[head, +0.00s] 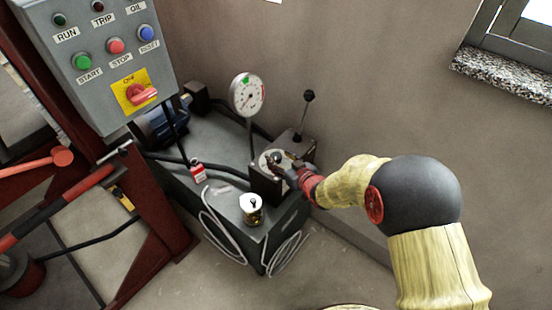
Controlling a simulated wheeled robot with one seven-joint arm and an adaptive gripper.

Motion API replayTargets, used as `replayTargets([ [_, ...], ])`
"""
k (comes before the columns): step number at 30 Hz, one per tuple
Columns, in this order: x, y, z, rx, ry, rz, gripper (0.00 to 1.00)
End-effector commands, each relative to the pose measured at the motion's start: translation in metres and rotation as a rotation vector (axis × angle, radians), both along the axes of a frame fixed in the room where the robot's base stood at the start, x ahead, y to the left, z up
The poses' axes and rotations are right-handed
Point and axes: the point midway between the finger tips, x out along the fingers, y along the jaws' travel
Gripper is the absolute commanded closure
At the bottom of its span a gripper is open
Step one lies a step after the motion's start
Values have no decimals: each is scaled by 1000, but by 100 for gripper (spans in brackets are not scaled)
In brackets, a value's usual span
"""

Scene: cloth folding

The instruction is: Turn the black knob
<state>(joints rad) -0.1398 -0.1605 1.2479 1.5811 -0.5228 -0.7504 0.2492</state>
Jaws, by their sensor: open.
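A small black knob (276,158) sits on a pale round dial on the front of a dark valve block. My gripper (285,168) is right at this knob, reaching in from the right. Its fingers are small and dark in the head view and cover part of the dial. The jaws are open. Whether a finger touches the knob cannot be told. A lever with a black ball end (308,95) stands upright behind the block, apart from my gripper.
A pressure gauge (247,94) stands on the grey tank (215,140). A grey control box (100,50) with buttons and a red switch hangs at upper left. A red press frame (155,215) fills the left. Looped cables lie at the tank's front. A window sill is at upper right.

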Motion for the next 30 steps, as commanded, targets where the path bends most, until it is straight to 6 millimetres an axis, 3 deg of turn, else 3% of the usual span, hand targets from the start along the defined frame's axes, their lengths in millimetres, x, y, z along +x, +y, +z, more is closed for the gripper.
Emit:
replayTargets([
  [7, 24, 13, -12, 0, 0, 0, 51],
  [18, 28, 15, -12, -1, 1, -1, 52],
  [30, 28, 15, -13, -1, 1, -1, 75],
])
